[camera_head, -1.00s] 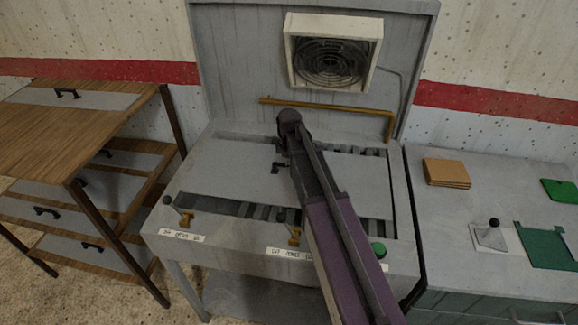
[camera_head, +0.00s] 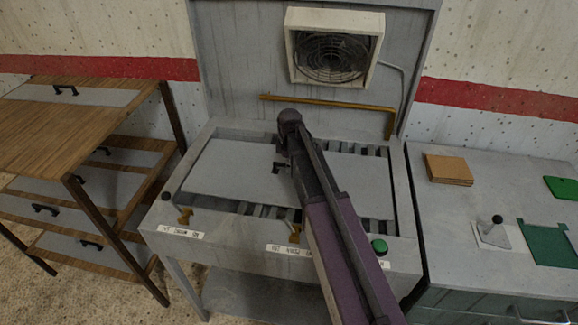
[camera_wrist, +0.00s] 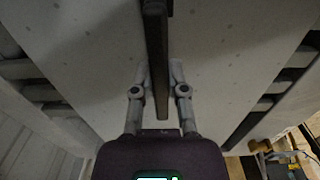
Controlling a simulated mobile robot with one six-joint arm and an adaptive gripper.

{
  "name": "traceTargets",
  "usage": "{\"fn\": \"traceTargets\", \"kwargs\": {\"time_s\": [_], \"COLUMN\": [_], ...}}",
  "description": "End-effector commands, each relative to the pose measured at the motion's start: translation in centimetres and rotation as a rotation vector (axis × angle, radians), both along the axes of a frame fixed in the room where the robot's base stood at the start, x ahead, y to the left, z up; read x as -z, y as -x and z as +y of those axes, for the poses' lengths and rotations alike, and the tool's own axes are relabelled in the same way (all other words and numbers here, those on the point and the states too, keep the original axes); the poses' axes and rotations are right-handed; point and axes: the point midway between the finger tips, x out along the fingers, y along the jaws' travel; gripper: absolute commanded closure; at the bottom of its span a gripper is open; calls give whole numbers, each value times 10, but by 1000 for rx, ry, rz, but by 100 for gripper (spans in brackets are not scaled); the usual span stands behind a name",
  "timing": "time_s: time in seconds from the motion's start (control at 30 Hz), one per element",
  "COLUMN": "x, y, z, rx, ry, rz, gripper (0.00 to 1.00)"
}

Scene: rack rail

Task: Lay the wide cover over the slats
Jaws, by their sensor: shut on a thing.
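The wide cover (camera_head: 235,172) is a flat grey panel in the machine's top opening. Dark slats (camera_head: 262,211) show along its front edge and behind it at the right. In the wrist view the pale cover (camera_wrist: 85,75) spans the middle, with slats (camera_wrist: 35,92) to the side. My gripper (camera_wrist: 160,72) is shut on the cover's dark bar handle (camera_wrist: 155,45). The handle (camera_head: 277,167) also shows beside my arm in the head view. My arm hides part of the cover's right side. I cannot tell whether the cover touches the slats.
A fan box (camera_head: 333,48) and a brass-coloured bent rail (camera_head: 325,102) are on the upright back panel. A green button (camera_head: 379,246) sits at the front right. A side counter (camera_head: 462,225) stands right, and a wooden drawer unit (camera_head: 90,105) left.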

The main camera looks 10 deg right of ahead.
Motion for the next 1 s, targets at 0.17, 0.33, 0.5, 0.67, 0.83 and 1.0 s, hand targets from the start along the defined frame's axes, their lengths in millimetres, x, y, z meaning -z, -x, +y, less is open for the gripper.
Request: {"fn": "traceTargets", "kwargs": {"time_s": [0.17,0.33,0.5,0.67,0.83,1.0], "x": [2,4,5,7,6,6], "y": [0,0,0,0,0,0], "z": [0,-1,-1,-1,-1,-1], "rx": [0,1,1,1,1,1], "ry": [0,0,0,0,0,0], "rz": [0,0,0,0,0,0], "gripper": [100,100,100,100,41,41]}}
